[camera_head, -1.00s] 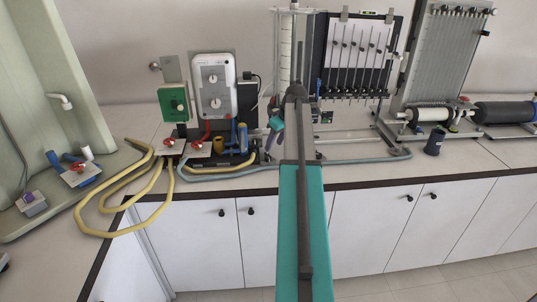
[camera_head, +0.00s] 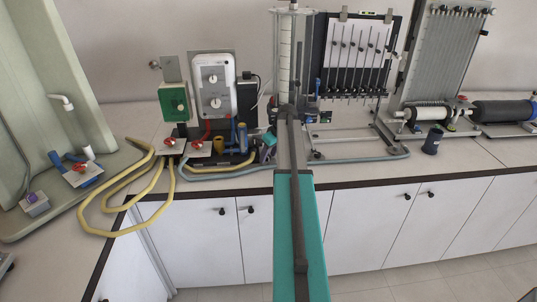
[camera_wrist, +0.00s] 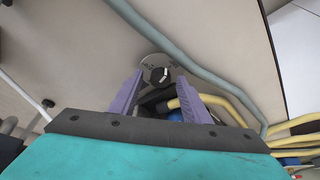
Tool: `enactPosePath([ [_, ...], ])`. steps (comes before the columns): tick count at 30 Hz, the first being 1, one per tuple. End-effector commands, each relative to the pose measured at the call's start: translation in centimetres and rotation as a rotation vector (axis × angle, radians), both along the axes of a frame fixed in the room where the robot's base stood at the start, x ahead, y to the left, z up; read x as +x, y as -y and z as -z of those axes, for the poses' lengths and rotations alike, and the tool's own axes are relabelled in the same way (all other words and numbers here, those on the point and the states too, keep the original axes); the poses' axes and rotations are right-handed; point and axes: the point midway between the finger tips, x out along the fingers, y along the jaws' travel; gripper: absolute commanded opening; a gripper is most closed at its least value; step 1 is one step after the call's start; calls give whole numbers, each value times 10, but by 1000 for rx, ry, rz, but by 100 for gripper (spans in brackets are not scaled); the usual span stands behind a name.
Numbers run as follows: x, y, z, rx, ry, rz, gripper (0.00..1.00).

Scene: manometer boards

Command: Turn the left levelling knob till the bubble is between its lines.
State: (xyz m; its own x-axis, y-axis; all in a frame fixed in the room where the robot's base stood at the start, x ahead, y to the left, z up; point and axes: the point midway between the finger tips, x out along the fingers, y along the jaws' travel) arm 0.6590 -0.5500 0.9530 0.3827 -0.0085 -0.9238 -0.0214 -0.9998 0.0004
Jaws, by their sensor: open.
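In the wrist view, a round black knob (camera_wrist: 158,75) with a white mark sits on a grey disc. My gripper (camera_wrist: 157,80) is open, with its purple fingers on either side of this knob near their tips. I cannot tell whether they touch it. In the head view my arm covers the area and the knob cannot be made out. The manometer board (camera_head: 350,50) stands upright at the back. A small yellow-green spirit level (camera_head: 367,13) is on its top edge. The bubble and its lines are too small to read.
A grey hose (camera_head: 365,159) runs along the counter front and passes close to the knob in the wrist view. Yellow hoses (camera_head: 107,203) lie to the left. White cabinets (camera_head: 370,228) are below.

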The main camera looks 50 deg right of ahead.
Motion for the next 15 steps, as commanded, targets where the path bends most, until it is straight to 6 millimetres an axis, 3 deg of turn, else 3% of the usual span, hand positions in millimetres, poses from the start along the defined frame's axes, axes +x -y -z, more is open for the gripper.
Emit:
enactPosePath([
  [7, 0, 0, 0, 0, 0, 0, 43],
  [12, 1, -1, 0, 0, 0, -1, 14],
  [15, 1, -2, 0, 0, 0, -2, 2],
])
